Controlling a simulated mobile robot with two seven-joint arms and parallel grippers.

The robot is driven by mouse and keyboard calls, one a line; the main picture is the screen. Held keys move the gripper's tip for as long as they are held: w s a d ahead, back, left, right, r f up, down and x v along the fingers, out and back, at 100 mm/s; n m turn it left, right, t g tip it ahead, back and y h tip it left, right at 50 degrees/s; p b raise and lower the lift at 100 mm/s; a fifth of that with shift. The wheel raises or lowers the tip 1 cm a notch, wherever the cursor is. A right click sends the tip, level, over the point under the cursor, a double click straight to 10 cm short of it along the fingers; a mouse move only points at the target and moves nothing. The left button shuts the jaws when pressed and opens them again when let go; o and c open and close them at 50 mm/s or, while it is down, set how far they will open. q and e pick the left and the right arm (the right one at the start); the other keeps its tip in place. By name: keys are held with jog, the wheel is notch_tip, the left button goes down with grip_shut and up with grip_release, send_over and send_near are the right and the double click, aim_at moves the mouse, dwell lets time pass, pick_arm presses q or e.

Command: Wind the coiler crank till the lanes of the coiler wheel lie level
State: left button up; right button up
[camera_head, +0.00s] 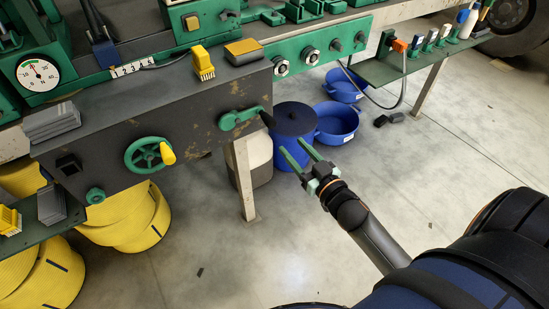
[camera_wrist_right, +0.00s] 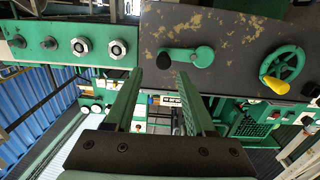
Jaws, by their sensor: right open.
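A green crank arm (camera_head: 240,119) with a black grip sits on the dark front panel; it also shows in the right wrist view (camera_wrist_right: 200,57). Left of it in the head view is a green spoked handwheel (camera_head: 143,154) with a yellow handle, seen too in the right wrist view (camera_wrist_right: 285,62). I cannot tell for sure which is the coiler's crank or wheel. My right gripper (camera_head: 296,147) is open and empty, below and right of the crank in the head view, apart from it. In the wrist view its fingers (camera_wrist_right: 159,78) point toward the crank. My left gripper is not in view.
Yellow hose coils (camera_head: 125,222) lie under the bench at left. A blue drum (camera_head: 294,128) and blue tubs (camera_head: 337,122) stand on the floor behind my right gripper. A bench leg (camera_head: 243,180) stands below the crank. The floor in front is clear.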

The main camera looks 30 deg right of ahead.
aim_at(272, 125)
jog(key=w+b, duration=0.1)
jog(key=w, duration=0.5)
jog(key=w+a+b, duration=0.1)
jog(key=w, duration=0.2)
jog(key=shift+w+r+b, duration=0.1)
jog(key=shift+r+b, duration=0.25)
jog(key=shift+r, duration=0.05)
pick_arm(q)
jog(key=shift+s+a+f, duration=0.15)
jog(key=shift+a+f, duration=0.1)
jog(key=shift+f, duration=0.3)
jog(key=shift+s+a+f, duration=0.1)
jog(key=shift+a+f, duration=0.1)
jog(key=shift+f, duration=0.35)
pick_arm(e)
grip_shut()
pick_arm(q)
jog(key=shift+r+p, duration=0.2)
jog(key=shift+p, duration=0.25)
pick_arm(e)
jog(key=shift+a+r, duration=0.1)
jog(key=shift+r, duration=0.1)
